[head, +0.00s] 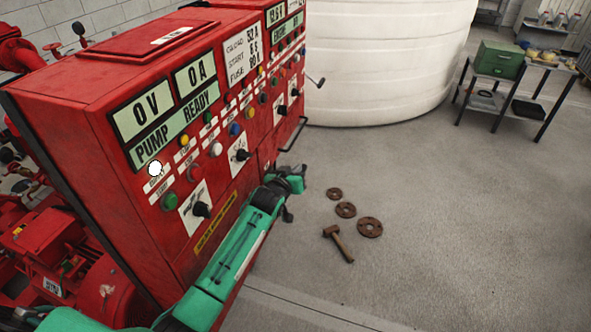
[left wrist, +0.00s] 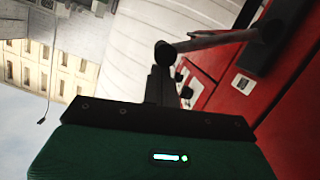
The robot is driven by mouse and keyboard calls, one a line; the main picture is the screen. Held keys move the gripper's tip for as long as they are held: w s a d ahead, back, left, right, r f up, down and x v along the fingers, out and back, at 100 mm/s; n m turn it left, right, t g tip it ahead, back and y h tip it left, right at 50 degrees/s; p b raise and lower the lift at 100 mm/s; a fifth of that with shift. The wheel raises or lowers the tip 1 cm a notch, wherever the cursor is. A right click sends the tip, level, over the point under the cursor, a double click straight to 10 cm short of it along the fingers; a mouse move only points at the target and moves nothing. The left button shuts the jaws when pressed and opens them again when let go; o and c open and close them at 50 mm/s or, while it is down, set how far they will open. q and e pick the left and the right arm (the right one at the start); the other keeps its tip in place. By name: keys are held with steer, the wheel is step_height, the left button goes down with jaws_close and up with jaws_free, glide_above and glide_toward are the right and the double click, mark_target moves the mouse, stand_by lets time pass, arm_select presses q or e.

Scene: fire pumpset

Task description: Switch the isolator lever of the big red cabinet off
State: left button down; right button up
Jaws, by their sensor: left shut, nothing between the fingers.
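The big red cabinet (head: 130,90) fills the left of the head view, its front lined with displays, lamps and knobs. A grey bar that looks like the isolator lever (head: 302,124) stands out from its far lower front. In the left wrist view the lever (left wrist: 215,40) runs from a dark pivot on the red panel to a round end. My left gripper (head: 290,180) is by the cabinet front, just below the lever. Its dark fingers (left wrist: 159,86) are shut and empty, with their tips close to the lever's round end; contact cannot be told. My right gripper is not seen.
A large white tank (head: 385,60) stands behind the cabinet. Rusty flanges (head: 369,227) and a hammer (head: 338,243) lie on the floor to the right. A metal table with a green toolbox (head: 499,60) is at the back right. The floor between is clear.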

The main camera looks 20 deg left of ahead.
arm_select(q)
steer(key=shift+d+f, duration=0.1)
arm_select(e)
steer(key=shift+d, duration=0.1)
